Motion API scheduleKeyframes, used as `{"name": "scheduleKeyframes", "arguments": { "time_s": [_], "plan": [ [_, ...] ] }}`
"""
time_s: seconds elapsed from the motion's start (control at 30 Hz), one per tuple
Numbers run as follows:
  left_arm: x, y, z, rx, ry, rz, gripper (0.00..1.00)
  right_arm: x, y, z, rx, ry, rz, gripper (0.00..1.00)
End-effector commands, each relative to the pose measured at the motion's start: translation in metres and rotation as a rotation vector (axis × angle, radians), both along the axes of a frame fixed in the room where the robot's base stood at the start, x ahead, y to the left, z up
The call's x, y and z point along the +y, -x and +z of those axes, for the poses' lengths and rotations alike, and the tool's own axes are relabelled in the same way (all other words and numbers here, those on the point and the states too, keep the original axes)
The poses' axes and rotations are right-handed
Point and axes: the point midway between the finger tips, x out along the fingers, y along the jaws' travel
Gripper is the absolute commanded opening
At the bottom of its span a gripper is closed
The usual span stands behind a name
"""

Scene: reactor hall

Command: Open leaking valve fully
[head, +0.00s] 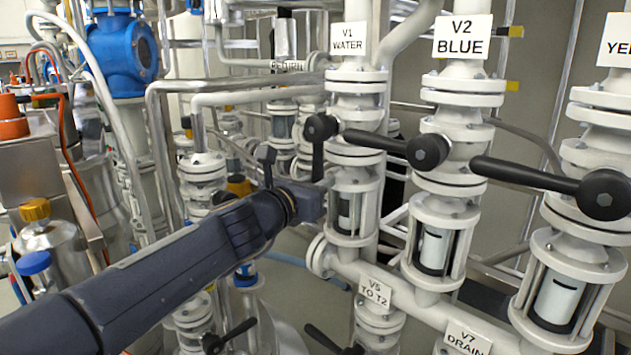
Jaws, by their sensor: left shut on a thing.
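The valve V1 WATER (355,110) stands upright at centre. Its black lever (319,155) hangs down from a round hub. My left gripper (317,187) is at the lower end of this lever and shut on it; the fingertips are partly hidden. The valve V2 BLUE (463,120) is to its right, with its black lever (380,142) pointing left. A third valve, its label cut off at "YE", has a black lever (530,178) pointing left. I see no leak, so I cannot tell which valve leaks. My right gripper is not in view.
Below, a white cross pipe carries the V5 TO T2 label (375,291) and the V7 DRAIN label (467,341). More black levers (232,336) show at the bottom. Pipes crowd the back.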

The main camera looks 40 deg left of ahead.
Motion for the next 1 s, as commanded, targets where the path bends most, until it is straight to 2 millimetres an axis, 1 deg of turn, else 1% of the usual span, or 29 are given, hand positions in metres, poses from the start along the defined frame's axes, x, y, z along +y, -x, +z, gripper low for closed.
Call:
{"name": "scheduleKeyframes", "arguments": {
  "time_s": [0.23, 0.27, 0.4, 0.67, 0.73, 0.87, 1.0],
  "plan": [
    [-0.002, -0.001, -0.002, 0.003, 0.003, -0.006, 0.00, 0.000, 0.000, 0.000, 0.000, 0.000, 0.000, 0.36],
    [-0.002, -0.001, -0.002, 0.003, 0.003, -0.006, 0.22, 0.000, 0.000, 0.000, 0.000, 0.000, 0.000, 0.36],
    [-0.002, -0.001, -0.001, 0.002, 0.002, -0.004, 0.40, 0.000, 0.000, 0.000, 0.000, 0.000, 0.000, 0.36],
    [-0.001, 0.000, 0.000, 0.000, 0.000, -0.002, 0.40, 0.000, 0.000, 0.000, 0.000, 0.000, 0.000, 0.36],
    [-0.001, 0.004, 0.001, 0.000, 0.000, -0.001, 0.40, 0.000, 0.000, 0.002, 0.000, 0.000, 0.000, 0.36],
    [-0.002, 0.020, 0.003, -0.002, 0.001, 0.000, 0.40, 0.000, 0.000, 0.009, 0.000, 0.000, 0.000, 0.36],
    [-0.005, 0.045, 0.004, -0.001, 0.000, 0.000, 0.40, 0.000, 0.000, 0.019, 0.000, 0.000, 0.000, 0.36]
  ]
}}
